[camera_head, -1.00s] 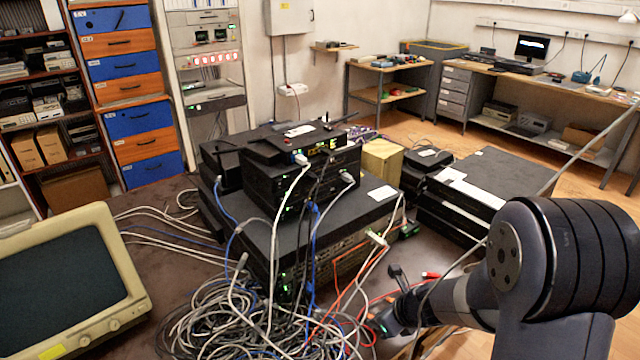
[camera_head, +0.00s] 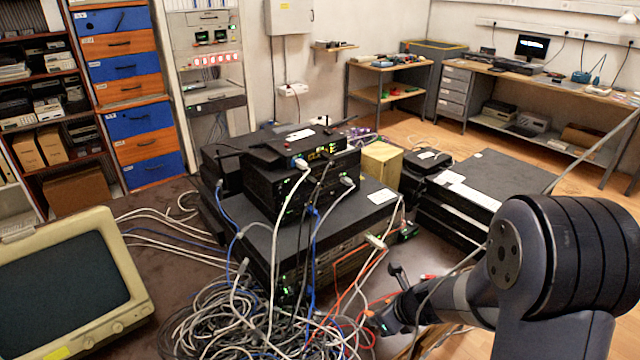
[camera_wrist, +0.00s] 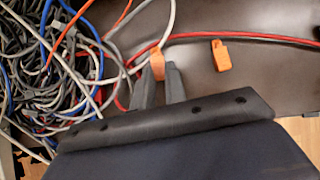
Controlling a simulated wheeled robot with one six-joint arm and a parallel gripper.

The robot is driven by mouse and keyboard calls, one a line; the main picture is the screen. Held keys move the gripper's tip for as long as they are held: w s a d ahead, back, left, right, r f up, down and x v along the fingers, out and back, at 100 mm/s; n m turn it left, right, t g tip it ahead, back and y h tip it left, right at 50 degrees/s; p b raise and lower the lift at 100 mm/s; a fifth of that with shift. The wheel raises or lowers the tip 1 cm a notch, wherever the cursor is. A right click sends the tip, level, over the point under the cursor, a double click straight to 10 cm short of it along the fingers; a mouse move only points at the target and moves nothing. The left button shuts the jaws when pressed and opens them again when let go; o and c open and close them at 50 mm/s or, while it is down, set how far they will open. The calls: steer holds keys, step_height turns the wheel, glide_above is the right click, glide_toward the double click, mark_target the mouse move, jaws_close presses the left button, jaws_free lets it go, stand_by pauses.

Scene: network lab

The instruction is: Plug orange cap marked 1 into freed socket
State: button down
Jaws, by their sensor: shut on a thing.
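My gripper (camera_wrist: 160,84) is shut on an orange cap (camera_wrist: 157,65) that shows at its fingertips in the wrist view. The cap is held over or just above the dark table top. I cannot read a number on it. A second orange cap (camera_wrist: 222,56) lies apart on the bare table, right of my gripper. In the head view my gripper (camera_head: 378,321) is low, in front of the right end of the stacked network units (camera_head: 350,235). The freed socket cannot be made out.
A tangle of grey, blue and red cables (camera_head: 240,325) lies left of my gripper. A red cable (camera_wrist: 240,36) crosses the table beyond the caps. A beige monitor (camera_head: 130,285) stands at the left. More dark units (camera_head: 490,180) are stacked at the right. Bare table surrounds the second cap.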

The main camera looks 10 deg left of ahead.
steer(key=shift+r+p, duration=1.4)
steer(key=shift+r, duration=0.25)
steer(key=c, duration=2)
jaws_free()
jaws_close()
